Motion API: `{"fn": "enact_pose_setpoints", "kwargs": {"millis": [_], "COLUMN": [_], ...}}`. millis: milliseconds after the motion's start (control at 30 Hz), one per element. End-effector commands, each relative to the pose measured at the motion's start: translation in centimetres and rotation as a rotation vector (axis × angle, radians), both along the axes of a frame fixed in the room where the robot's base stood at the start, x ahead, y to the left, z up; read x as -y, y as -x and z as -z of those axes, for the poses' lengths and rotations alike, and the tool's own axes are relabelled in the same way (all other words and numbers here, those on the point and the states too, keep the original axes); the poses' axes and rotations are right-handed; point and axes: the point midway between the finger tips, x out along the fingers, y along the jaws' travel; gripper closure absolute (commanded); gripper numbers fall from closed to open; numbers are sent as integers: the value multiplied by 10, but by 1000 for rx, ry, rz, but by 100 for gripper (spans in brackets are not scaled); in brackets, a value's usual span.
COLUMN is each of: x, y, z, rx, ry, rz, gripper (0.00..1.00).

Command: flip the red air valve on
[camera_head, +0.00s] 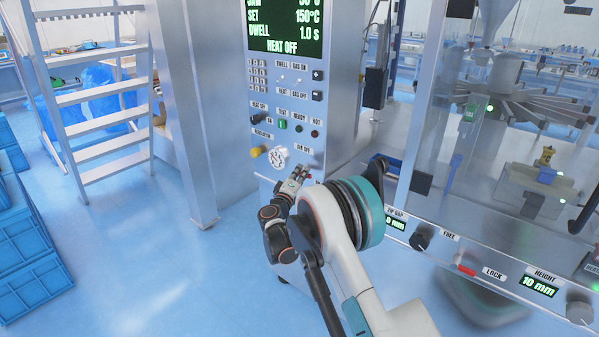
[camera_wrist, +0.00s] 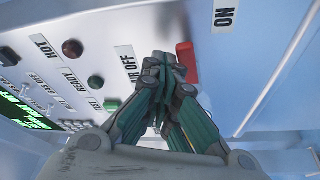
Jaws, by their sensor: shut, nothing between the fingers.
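The red air valve handle (camera_wrist: 187,63) shows in the wrist view as a short red block on the light panel, between the AIR OFF label (camera_wrist: 128,63) and the ON label (camera_wrist: 226,14). My gripper (camera_wrist: 165,68) is shut and empty, its fingertips right beside the handle on the AIR OFF side and partly in front of that label. I cannot tell whether they touch. In the head view, my gripper (camera_head: 297,175) is at the lower part of the control panel, below the AIR OFF label (camera_head: 304,151). Only a small bit of red shows there beside the fingers.
Metal stairs (camera_head: 100,110) and blue crates (camera_head: 30,240) stand left.

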Motion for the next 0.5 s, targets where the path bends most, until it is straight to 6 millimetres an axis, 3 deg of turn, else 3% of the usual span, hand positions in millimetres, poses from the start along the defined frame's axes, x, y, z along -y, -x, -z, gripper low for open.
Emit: {"fn": "enact_pose_setpoints", "kwargs": {"millis": [500], "x": [3], "y": [3], "z": [6], "rx": [19], "ry": [-26], "rz": [0], "gripper": [100]}}
